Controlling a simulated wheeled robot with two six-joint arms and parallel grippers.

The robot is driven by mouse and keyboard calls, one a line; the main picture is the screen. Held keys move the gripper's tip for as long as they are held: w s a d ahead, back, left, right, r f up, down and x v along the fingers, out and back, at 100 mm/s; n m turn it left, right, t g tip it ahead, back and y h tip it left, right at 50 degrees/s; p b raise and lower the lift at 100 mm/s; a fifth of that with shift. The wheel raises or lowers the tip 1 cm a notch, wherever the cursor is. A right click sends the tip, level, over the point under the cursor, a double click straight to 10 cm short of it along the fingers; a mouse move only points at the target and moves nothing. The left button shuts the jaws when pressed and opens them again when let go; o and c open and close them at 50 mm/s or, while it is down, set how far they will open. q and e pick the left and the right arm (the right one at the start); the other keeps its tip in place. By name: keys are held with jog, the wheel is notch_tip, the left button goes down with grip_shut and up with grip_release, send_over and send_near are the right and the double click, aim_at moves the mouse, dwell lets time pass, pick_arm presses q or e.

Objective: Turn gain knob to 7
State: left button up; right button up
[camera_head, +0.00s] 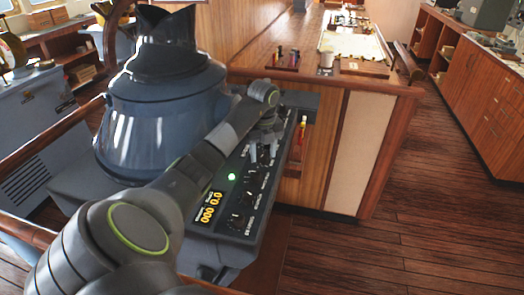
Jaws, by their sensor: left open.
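The dark control panel (222,236) slopes at the side of a big blue-grey domed housing. It carries a row of black knobs: a near one (237,221), one further up (250,181), and others partly hidden under my gripper. The labels are too small to read, so I cannot tell which is the gain knob. A yellow display (208,207) reads what looks like 000 0.0, and a green light (231,177) is lit. My left gripper (262,156) points down over the upper part of the panel, open. I cannot tell whether it touches a knob. My right gripper is out of view.
The domed housing (165,115) stands close on the left of my arm. A wooden rail (50,135) runs at the left. A wooden chart table (385,82) with papers and small items stands behind the panel. Open plank floor (420,210) lies to the right.

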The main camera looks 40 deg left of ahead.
pick_arm(q)
jog(key=c, duration=1)
